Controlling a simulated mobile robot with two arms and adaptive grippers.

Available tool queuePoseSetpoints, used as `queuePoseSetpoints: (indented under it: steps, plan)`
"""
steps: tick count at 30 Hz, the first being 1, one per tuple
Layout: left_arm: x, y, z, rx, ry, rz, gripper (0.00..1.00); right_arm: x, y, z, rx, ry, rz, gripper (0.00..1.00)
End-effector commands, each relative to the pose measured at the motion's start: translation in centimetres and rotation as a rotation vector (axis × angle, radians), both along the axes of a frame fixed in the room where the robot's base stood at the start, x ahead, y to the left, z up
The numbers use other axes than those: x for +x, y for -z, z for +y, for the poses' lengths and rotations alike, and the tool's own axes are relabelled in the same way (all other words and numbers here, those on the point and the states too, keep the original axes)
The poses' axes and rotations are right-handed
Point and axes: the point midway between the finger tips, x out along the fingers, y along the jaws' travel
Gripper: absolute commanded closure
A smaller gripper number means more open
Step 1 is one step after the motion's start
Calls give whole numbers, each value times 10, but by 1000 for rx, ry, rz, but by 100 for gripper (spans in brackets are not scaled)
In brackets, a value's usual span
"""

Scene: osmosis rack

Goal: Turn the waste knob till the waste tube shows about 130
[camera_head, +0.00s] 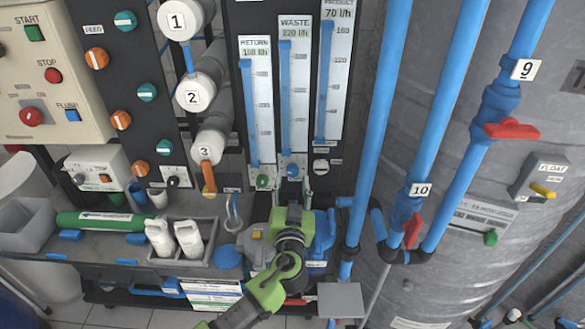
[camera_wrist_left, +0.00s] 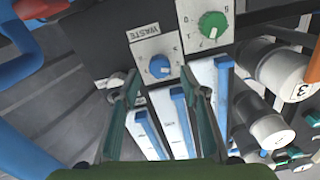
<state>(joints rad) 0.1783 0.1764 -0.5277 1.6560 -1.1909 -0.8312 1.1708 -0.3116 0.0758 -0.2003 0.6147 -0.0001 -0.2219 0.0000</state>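The waste tube (camera_head: 294,100) is the middle of three upright flow tubes. Its display appears to read 220 l/h, and its blue column stands high. The blue waste knob (camera_head: 292,170) sits at the foot of this tube. In the left wrist view the blue knob (camera_wrist_left: 160,67) is on a plate marked WASTE, seen upside down. My left gripper (camera_head: 292,192) is just below the knob in the head view. In the left wrist view its two fingers (camera_wrist_left: 160,80) are apart, one on each side of the knob's line, with nothing between them. Contact with the knob is not visible. My right gripper is out of view.
A green knob (camera_head: 263,182) sits left of the waste knob, under the return tube (camera_head: 257,105). A white knob (camera_head: 320,166) sits to the right, under the product tube (camera_head: 334,80). Blue pipes (camera_head: 372,110) rise farther right. White bottles (camera_head: 188,238) stand at lower left.

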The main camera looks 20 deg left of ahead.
Motion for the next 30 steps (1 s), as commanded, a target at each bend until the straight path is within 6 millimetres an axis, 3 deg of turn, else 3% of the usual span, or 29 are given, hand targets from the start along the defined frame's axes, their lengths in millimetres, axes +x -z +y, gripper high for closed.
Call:
queuePoseSetpoints:
  steps: [3,9,21,26,30]
  plan:
    - [20,-3,6,2,-2,0,60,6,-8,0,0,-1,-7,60]
    - [39,0,11,1,0,1,60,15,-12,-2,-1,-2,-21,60]
    - [44,1,13,0,1,1,60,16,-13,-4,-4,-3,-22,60]
    - [44,1,12,0,1,1,99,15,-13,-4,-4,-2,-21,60]
    - [44,1,13,0,0,1,99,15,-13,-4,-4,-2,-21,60]
